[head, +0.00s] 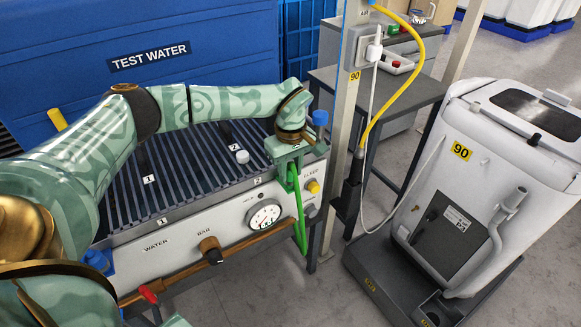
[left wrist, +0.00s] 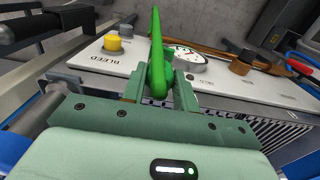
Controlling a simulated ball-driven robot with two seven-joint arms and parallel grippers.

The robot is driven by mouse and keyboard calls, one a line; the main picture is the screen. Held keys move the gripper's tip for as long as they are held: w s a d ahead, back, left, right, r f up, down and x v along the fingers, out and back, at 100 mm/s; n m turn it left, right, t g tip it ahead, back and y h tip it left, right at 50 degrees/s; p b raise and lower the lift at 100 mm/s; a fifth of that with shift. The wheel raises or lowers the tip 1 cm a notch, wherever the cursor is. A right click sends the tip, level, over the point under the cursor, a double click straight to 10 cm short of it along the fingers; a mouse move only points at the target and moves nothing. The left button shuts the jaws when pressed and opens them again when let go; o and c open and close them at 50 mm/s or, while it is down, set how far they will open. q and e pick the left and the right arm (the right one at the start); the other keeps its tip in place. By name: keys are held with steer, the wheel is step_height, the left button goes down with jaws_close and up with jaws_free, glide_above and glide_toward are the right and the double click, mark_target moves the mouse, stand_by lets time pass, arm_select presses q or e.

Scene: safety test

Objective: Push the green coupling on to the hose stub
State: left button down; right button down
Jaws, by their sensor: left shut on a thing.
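My left gripper (head: 288,165) is at the right end of the test bench's front panel. It is shut on a green coupling with a green hose (head: 300,215), which hangs down in front of the panel. In the left wrist view, the green coupling (left wrist: 158,72) sits between the two fingers of my left gripper (left wrist: 160,92), and the green piece rises away from them. I cannot make out the hose stub; the gripper and green part may hide it.
The bench panel carries a pressure gauge (head: 264,215), a yellow knob (head: 313,187) and a brown-black knob (head: 210,249). A post with a yellow air hose (head: 398,90) stands close to the right. A white wheeled machine (head: 470,150) stands farther right. Grey floor lies between.

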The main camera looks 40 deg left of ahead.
arm_select(q)
steer(key=shift+f, duration=0.3)
steer(key=c, duration=1)
jaws_free()
step_height(320, 180, up, 16)
steer(key=p, duration=0.5)
steer(key=shift+r, duration=0.15)
arm_select(e)
steer(key=r, duration=0.1)
steer(key=w+r, duration=0.1)
steer(key=r, duration=0.1)
steer(key=w+r, duration=0.1)
steer(key=r, duration=0.1)
